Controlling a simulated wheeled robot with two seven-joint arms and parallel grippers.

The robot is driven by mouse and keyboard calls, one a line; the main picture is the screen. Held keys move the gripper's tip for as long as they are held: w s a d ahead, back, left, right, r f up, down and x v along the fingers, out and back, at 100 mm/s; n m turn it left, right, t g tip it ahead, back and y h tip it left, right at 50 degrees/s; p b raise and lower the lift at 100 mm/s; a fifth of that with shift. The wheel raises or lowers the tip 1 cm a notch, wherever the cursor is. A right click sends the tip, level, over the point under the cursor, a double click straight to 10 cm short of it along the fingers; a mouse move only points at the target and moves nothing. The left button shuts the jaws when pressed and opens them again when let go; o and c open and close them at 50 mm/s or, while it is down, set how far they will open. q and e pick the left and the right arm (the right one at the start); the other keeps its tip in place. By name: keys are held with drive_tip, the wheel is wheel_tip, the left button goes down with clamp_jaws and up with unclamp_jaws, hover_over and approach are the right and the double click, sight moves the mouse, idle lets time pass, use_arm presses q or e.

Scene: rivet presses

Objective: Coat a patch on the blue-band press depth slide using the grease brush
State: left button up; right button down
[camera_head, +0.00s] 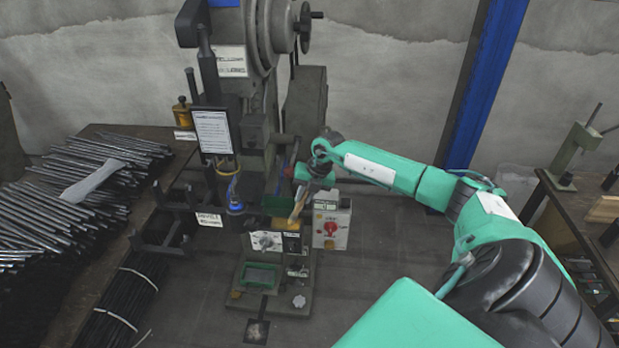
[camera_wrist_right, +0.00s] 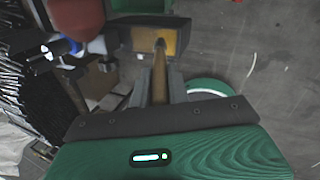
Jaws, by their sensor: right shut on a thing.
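The press (camera_head: 262,150) stands in the middle of the head view, with a blue strip (camera_head: 224,3) at its top edge. My right gripper (camera_head: 306,191) is at its front right side, shut on the grease brush (camera_head: 297,208), whose handle is wood-coloured. In the right wrist view the brush (camera_wrist_right: 160,75) sits between the fingers (camera_wrist_right: 162,92). It points at a yellow-brown face on a dark block (camera_wrist_right: 174,40), perhaps the depth slide. The brush tip overlaps this face; whether it touches I cannot tell. My left gripper is not in view.
A box with a red knob (camera_head: 331,222) is close by the gripper on the right. A blue-ringed part (camera_head: 235,207) and a label holder (camera_head: 212,132) are on the left. Metal rods (camera_head: 70,190) lie on the left bench. A blue post (camera_head: 484,85) stands behind my arm.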

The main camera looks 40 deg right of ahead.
drive_tip(key=w+a, duration=0.4)
drive_tip(key=w, duration=0.1)
drive_tip(key=shift+w+a+b, duration=0.15)
drive_tip(key=shift+a+b, duration=0.1)
drive_tip(key=shift+b, duration=0.15)
drive_tip(key=shift+r, duration=0.1)
idle(0.3)
wheel_tip(320, 180, up, 6)
drive_tip(key=p, duration=0.3)
drive_tip(key=shift+p, duration=0.35)
wheel_tip(320, 180, up, 3)
drive_tip(key=shift+p, duration=0.9)
